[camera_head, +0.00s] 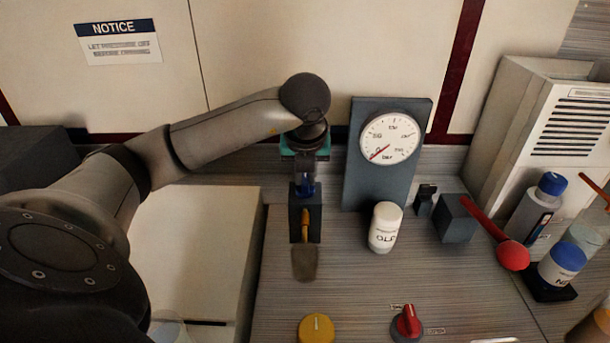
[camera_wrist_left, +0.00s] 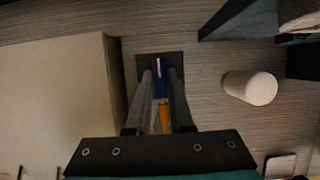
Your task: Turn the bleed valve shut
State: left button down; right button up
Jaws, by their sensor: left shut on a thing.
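The bleed valve is a dark block (camera_head: 295,222) with a blue handle (camera_head: 306,187) on top and an orange spout (camera_head: 305,228) at its front. My left gripper (camera_head: 306,172) reaches down from above and is shut on the blue handle. In the left wrist view the two fingers (camera_wrist_left: 161,95) stand on either side of the blue handle (camera_wrist_left: 158,68), with the orange spout (camera_wrist_left: 164,118) partly showing between them. The fingers hide part of the handle. My right gripper is not in view.
A gauge (camera_head: 391,138) on a grey panel stands right of the valve, its red needle at the low end. A yellow knob (camera_head: 316,328) and red knob (camera_head: 407,322) are in front.

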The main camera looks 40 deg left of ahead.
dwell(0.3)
pick_arm(q)
jog(key=c, duration=0.8)
grip_release()
jog(key=p+v, duration=0.4)
jog(key=v, duration=1.1)
jog(key=shift+d, duration=0.1)
